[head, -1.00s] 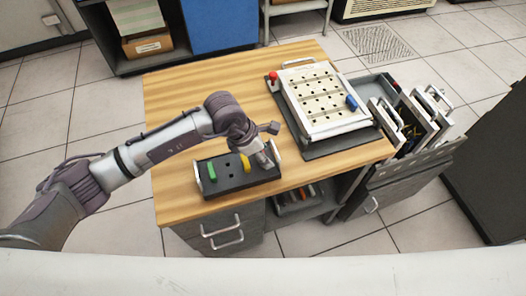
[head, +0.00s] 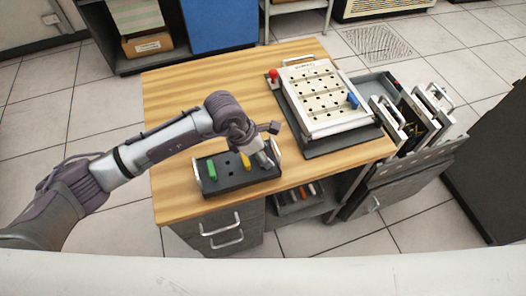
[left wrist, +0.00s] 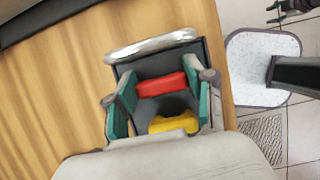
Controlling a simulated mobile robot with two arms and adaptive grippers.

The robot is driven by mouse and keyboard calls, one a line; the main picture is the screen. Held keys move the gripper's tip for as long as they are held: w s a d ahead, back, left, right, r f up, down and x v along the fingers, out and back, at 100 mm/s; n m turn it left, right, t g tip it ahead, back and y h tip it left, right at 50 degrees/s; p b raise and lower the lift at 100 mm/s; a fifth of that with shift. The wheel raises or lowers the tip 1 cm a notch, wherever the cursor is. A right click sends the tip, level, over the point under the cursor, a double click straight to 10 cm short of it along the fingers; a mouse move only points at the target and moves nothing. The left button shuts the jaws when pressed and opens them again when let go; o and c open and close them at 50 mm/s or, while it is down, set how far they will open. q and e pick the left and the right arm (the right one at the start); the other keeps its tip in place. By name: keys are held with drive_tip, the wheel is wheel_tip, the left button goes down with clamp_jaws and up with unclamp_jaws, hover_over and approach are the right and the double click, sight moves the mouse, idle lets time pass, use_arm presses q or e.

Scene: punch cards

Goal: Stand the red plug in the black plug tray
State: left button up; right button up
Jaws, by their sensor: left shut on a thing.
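The black plug tray (head: 232,183) lies near the front edge of the wooden table. A green plug (head: 210,171) and a yellow plug (head: 246,162) stand in it. My left gripper (head: 265,160) is at the tray's right end, pointing down. In the left wrist view its teal-padded fingers (left wrist: 161,100) are shut on the red plug (left wrist: 161,86), beside the yellow plug (left wrist: 173,123). The red plug's lower end is hidden, so I cannot tell how deep it sits. A dark, gripper-like shape (left wrist: 291,7), perhaps my right gripper, is cut off at the top right.
A white perforated panel (head: 318,95) with a blue plug (head: 352,101) rests on a dark base behind the tray. A red knob (head: 274,73) stands at its left corner. Silver handles flank the tray. The table's left side is clear.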

use_arm(q)
drive_tip(key=o, duration=1)
drive_tip(key=shift+f, duration=0.15)
drive_tip(key=v, duration=1.2)
drive_tip(key=shift+s, duration=0.1)
